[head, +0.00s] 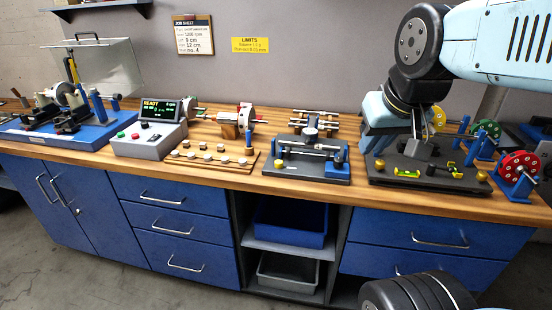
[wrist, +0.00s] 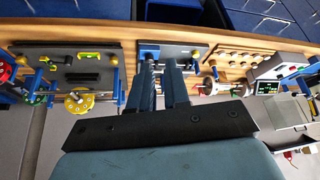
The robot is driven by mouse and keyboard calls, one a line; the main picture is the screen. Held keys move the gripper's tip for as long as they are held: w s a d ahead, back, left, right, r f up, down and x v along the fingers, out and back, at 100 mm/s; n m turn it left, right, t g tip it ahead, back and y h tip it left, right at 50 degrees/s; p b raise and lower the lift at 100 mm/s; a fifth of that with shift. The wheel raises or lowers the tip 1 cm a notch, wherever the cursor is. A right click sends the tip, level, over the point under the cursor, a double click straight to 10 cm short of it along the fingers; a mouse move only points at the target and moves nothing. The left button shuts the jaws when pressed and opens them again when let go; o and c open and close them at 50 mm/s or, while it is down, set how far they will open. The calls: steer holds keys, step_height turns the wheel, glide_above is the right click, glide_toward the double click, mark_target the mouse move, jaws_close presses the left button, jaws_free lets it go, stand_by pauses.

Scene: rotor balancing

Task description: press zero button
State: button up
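Labels are too small to read, so I cannot tell which button is zero. In the wrist view the box (wrist: 280,66) is at the right edge. My gripper (wrist: 161,65) has its two blue fingers apart with nothing between them. It is over the bench, well to the right of the box in the head view.
A wooden peg board (head: 213,160) lies beside the box. A black-and-blue fixture (head: 308,166) sits mid-bench. A dark plate with yellow parts (head: 425,173) lies below my arm. A red wheel (head: 518,176) stands at the right. A balancing stand on a blue base (head: 62,135) is left.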

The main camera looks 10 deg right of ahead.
jaws_close()
stand_by(0.7)
stand_by(0.6)
steer(key=w+f+m+t+h, duration=0.1)
steer(key=w+m, duration=0.1)
steer(key=w, duration=0.9)
steer(key=w+f+m+t, duration=0.2)
steer(key=w, duration=0.8)
steer(key=w+a+f+m+y, duration=0.1)
steer(key=w+a+f+y, duration=0.2)
steer(key=w+a+f, duration=0.8)
steer(key=w, duration=0.3)
steer(key=shift+a+m+y, duration=0.3)
steer(key=shift+a, duration=0.05)
